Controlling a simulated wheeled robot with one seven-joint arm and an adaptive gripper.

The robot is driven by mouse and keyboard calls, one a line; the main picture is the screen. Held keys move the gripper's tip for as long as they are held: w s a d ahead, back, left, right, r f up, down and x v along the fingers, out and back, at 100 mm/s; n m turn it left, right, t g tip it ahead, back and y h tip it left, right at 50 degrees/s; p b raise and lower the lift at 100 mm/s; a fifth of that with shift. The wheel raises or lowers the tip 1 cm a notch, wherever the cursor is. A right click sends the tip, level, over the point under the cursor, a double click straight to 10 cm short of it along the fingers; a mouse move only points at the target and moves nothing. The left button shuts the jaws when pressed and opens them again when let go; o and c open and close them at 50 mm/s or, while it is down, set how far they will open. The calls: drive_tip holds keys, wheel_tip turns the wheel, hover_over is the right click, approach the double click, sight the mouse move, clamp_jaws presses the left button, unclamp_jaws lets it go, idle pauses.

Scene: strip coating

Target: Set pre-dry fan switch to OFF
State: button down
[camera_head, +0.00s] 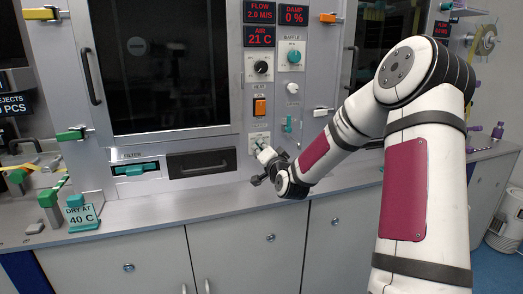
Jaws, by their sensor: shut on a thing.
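A grey control panel (271,85) stands right of a dark-windowed cabinet. A small teal switch (257,140) sits low on its left column; its label is too small to read, so I cannot confirm it is the pre-dry fan switch. My gripper (259,146) is at this switch, shut on it, and partly hides it; its position cannot be read. Above it are an orange rocker switch (259,107) and a black knob (261,67). The flow display (258,11) reads 2.0 M/S, the air display (259,37) 21 C.
A teal knob (294,57) and a white knob (292,88) are on the panel's right column. A drawer handle (201,163) lies left of my gripper.

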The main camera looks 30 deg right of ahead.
drive_tip(key=shift+f+n+b, duration=0.1)
drive_tip(key=shift+n+b, duration=1.1)
drive_tip(key=shift+n, duration=0.2)
drive_tip(key=shift+d+f+n+b, duration=0.1)
drive_tip(key=shift+n+b, duration=0.6)
drive_tip(key=shift+n, duration=0.1)
drive_tip(key=shift+s+d+n+b, duration=0.1)
drive_tip(key=shift+d+n+b, duration=0.05)
drive_tip(key=shift+n+b, duration=2.6)
drive_tip(key=shift+d+n+b, duration=0.15)
drive_tip(key=shift+n+b, duration=1.8)
drive_tip(key=shift+b, duration=0.3)
